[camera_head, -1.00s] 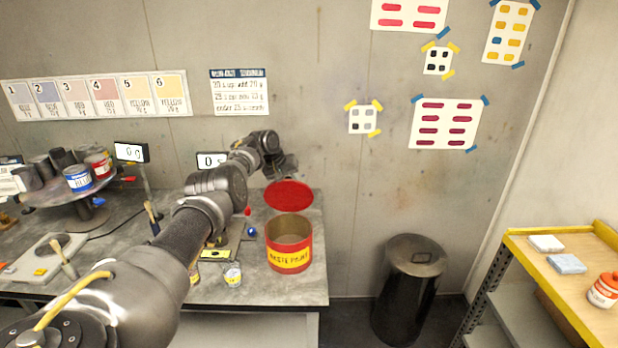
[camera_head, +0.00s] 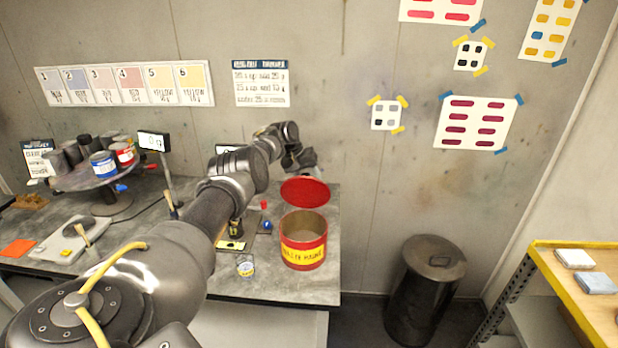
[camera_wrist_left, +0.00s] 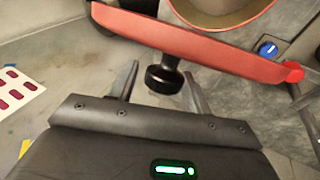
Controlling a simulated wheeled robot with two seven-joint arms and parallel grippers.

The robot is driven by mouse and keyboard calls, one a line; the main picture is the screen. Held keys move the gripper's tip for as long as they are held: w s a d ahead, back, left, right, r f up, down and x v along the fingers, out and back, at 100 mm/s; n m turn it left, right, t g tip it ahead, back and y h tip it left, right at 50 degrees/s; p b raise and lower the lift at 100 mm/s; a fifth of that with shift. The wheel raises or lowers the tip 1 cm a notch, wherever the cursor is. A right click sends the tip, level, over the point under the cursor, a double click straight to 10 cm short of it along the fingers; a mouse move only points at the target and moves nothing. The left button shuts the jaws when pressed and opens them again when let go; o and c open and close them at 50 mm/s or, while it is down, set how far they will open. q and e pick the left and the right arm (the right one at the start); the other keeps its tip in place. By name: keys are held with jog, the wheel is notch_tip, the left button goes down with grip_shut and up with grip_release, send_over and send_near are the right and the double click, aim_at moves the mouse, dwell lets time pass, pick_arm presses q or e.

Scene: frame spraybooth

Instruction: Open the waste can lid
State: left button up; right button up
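The red waste can (camera_head: 303,252) with a yellow label stands at the front right of the bench, its mouth uncovered. Its red lid (camera_head: 305,191) is up and tilted back behind the mouth. In the left wrist view the lid (camera_wrist_left: 200,42) shows nearly edge-on, with a black knob (camera_wrist_left: 163,80) on its outer face. My left gripper (camera_wrist_left: 161,72) is open, with one finger on each side of the knob and visible gaps to it. In the head view my left gripper (camera_head: 299,160) is just behind the lid, its fingertips largely hidden. My right gripper is out of view.
A small cup (camera_head: 245,266) and a yellow-marked item (camera_head: 231,245) lie left of the can. Paint tins crowd a round stand (camera_head: 95,182) at the left. A dark bin (camera_head: 425,290) stands on the floor right of the bench. The wall is close behind.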

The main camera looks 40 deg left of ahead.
pick_arm(q)
jog(key=shift+s+a+r+p, duration=0.15)
jog(key=shift+r+p, duration=0.15)
jog(key=shift+r, duration=0.25)
jog(key=v, duration=0.9)
jog(key=shift+s+r+b, duration=0.2)
jog(key=shift+r+b, duration=0.05)
jog(key=shift+b, duration=0.05)
jog(key=shift+a, duration=0.1)
